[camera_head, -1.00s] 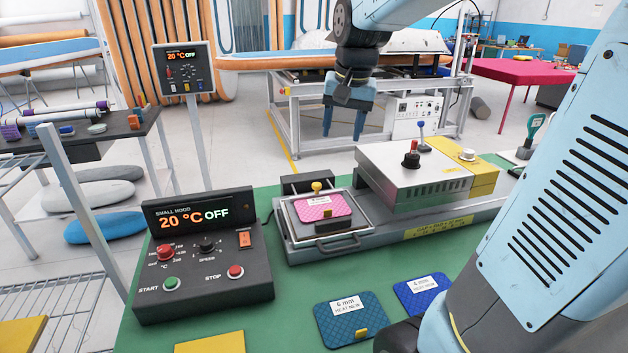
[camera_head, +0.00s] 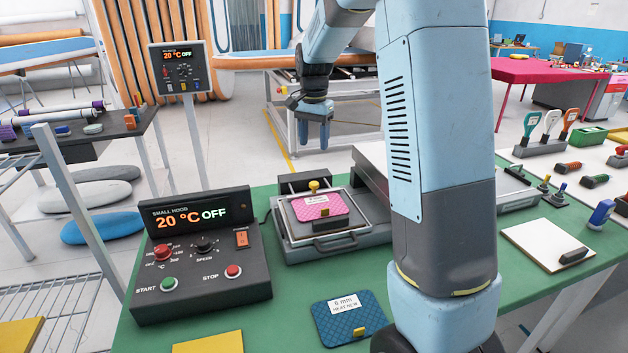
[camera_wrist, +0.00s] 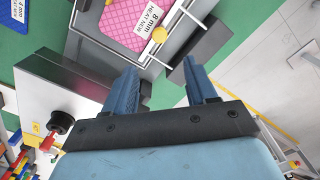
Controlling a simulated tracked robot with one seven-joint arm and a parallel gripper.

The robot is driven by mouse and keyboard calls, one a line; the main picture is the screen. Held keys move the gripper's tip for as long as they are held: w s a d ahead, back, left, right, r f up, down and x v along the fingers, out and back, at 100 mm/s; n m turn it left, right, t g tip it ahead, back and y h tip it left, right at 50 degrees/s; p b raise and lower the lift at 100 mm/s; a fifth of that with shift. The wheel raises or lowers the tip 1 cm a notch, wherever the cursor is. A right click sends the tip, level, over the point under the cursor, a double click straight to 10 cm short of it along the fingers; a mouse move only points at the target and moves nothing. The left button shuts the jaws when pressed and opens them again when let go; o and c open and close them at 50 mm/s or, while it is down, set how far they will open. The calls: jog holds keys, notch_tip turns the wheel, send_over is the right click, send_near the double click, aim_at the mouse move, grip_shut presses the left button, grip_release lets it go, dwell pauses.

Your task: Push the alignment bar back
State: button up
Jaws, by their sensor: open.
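A tray (camera_head: 353,238) with a metal rim and a front handle holds a pink quilted sample (camera_head: 308,208). A yellow knob (camera_head: 314,186) stands at the sample's back edge; it also shows in the wrist view (camera_wrist: 159,35). A dark bar (camera_head: 300,180) lies just behind the tray, and it shows near my fingertips in the wrist view (camera_wrist: 207,48). I cannot tell for sure whether this is the alignment bar. My gripper (camera_head: 314,135) is open and empty, fingers down, above and behind the bar and apart from it; the wrist view shows both fingers (camera_wrist: 160,70).
The small hood control box (camera_head: 205,290) reads 20 °C OFF, left of the tray. The metal hood (camera_head: 372,165) right of the tray is mostly hidden by my arm. A blue 6 mm sample (camera_head: 345,322) lies in front. Green table is free between them.

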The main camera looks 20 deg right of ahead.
aim_at(314, 183)
notch_tip(314, 183, down, 13)
jog(key=shift+f, duration=0.15)
dwell(0.4)
grip_shut()
dwell(0.5)
